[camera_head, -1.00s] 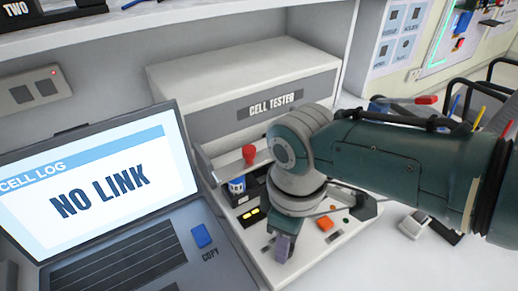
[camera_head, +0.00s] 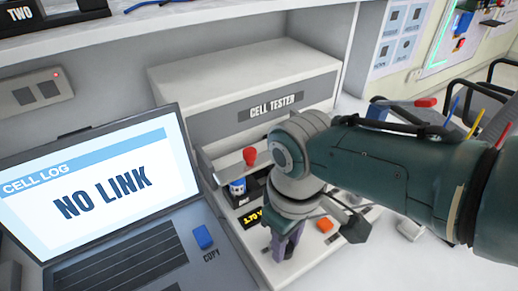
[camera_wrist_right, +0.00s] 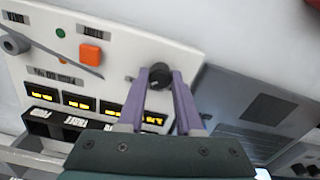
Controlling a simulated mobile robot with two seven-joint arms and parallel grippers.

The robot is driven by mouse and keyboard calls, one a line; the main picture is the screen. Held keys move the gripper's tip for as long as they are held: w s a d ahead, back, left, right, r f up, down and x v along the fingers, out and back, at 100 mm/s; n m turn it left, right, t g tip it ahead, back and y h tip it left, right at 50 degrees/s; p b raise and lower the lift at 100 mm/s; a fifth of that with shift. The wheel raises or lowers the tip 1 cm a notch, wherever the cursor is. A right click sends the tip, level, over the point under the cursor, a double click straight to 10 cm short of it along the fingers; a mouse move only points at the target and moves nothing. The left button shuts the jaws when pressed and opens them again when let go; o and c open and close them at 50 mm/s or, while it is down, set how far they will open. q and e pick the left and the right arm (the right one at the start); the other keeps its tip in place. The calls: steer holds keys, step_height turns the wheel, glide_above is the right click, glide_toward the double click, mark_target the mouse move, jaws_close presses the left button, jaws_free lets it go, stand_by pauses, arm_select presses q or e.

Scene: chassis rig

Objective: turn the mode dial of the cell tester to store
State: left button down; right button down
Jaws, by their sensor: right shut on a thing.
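The cell tester (camera_head: 211,85) is a pale box with a grey front strip and a sloping white control panel. My right gripper (camera_head: 283,252) comes in from the right and reaches down to the panel. In the right wrist view, its two purple fingers (camera_wrist_right: 157,84) are shut on the round black mode dial (camera_wrist_right: 158,76), one on each side. The dial's pointer and the store mark cannot be made out. In the head view the gripper hides the dial. My left gripper is not in view.
The laptop (camera_head: 120,243), reading NO LINK, stands close left of the panel. The panel bears an orange button (camera_wrist_right: 90,54), a green button (camera_wrist_right: 60,33) and several yellow displays (camera_wrist_right: 76,100). A red knob (camera_head: 250,155) and a blue-and-white cell (camera_head: 237,187) sit nearby.

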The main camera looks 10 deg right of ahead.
steer(key=c, duration=0.6)
jaws_free()
steer(key=shift+r, duration=0.1)
step_height(320, 180, up, 10)
steer(key=p, duration=0.6)
steer(key=shift+s, duration=0.1)
